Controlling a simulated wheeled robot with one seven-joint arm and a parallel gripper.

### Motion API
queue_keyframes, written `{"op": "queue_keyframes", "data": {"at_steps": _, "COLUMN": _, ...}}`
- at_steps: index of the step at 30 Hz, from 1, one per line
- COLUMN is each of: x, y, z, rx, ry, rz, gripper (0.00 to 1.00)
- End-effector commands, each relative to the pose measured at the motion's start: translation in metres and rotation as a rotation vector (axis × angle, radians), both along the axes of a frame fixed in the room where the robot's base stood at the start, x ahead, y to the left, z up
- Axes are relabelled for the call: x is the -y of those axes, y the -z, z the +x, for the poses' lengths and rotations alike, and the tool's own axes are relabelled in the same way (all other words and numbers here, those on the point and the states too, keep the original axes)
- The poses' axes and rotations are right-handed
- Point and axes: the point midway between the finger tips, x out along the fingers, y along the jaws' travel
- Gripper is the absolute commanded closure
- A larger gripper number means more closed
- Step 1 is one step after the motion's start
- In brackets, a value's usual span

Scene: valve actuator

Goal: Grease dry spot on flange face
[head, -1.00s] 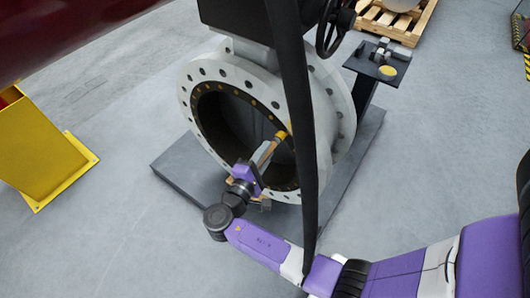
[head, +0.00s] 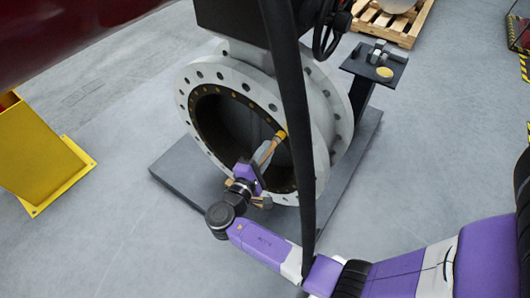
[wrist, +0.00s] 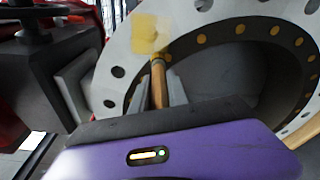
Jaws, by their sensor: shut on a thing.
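A large grey valve flange (head: 206,78) with a ring of bolt holes faces front left in the head view; it also shows in the wrist view (wrist: 118,50). My gripper (head: 263,157) is shut on the wooden handle of a brush (head: 269,150), in front of the flange's right side. In the wrist view my gripper (wrist: 160,88) has a finger on each side of the brush handle (wrist: 158,85). The brush's yellow end overlaps the flange face; I cannot tell whether it touches. A yellow patch (wrist: 150,33) shows there, and brush and grease are hard to separate. No dry spot is distinguishable.
The valve stands on a dark base plate (head: 180,172). A dark vertical bar crosses the head view in front of the flange. A small stand (head: 378,66) with fittings and a yellow disc is behind right. A yellow post (head: 35,150) stands left. Floor at front left is clear.

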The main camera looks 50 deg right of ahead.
Motion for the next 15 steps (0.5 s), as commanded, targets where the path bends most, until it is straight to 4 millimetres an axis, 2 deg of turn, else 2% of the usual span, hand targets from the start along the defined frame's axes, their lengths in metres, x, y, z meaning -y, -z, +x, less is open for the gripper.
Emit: {"op": "queue_keyframes", "data": {"at_steps": 15, "x": 0.0064, "y": -0.0006, "z": -0.0025, "rx": -0.001, "ry": 0.001, "rz": -0.001, "gripper": 1.00}}
